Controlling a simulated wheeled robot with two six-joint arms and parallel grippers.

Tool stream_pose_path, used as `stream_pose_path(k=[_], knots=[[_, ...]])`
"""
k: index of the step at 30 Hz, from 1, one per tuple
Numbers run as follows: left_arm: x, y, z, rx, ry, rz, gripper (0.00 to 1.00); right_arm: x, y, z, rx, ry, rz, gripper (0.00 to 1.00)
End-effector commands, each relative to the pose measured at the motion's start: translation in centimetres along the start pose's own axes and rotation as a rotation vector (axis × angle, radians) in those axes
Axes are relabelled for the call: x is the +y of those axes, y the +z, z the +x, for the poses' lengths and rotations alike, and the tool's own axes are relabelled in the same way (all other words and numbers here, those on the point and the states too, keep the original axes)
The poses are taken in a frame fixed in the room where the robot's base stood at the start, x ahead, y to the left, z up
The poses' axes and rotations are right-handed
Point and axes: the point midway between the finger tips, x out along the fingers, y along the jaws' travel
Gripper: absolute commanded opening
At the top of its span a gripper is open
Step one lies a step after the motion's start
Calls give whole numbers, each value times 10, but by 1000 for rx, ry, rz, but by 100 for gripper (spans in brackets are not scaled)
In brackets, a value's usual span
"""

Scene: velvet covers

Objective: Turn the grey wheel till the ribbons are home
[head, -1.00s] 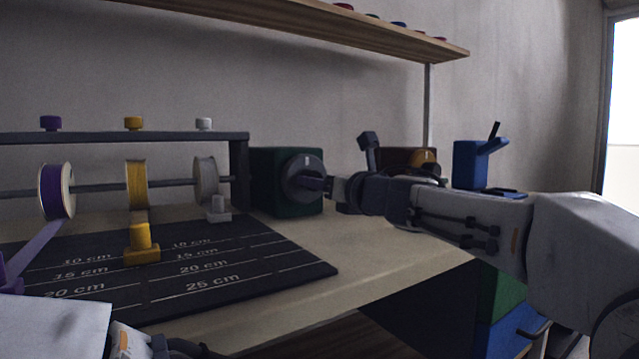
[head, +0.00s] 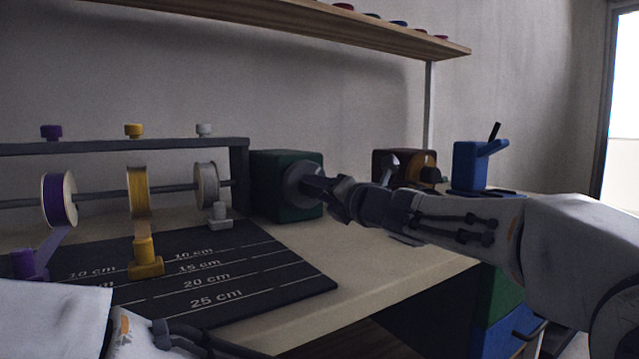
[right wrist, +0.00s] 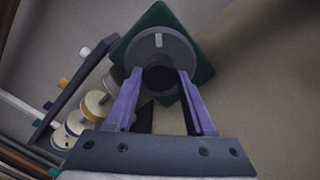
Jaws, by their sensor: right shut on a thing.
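The grey wheel (head: 298,186) sits on the front of a dark green box (head: 275,160). My right gripper (head: 314,184) is shut on the wheel; in the right wrist view, its purple fingers (right wrist: 160,76) grip the dark middle part of the wheel (right wrist: 180,48). A pale mark shows on the wheel's face there. Purple (head: 60,200), yellow (head: 138,190) and white (head: 206,184) ribbon spools hang on a rod. The purple tab (head: 24,264) and yellow tab (head: 146,256) lie out from their spools. The white tab (head: 220,217) is close below its spool. My left gripper is out of view.
A black mat with centimetre lines (head: 270,280) lies before the spools. A dark rack (head: 120,145) with coloured knobs stands behind. A blue device (head: 470,165) and a brown box (head: 390,165) stand right. A wooden shelf (head: 300,25) hangs above.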

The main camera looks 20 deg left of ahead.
Motion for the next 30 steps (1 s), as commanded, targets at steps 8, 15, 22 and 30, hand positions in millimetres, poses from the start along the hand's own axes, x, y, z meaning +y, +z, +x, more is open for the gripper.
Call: stream_pose_path(k=[8,15,22,30], knots=[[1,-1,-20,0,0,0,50,1,2,0,1,-3,263,0],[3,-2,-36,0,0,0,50,1,2,0,0,-4,491,0],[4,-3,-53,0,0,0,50,2,2,0,0,-4,709,0],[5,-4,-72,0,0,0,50,1,2,0,-1,-4,947,0]])
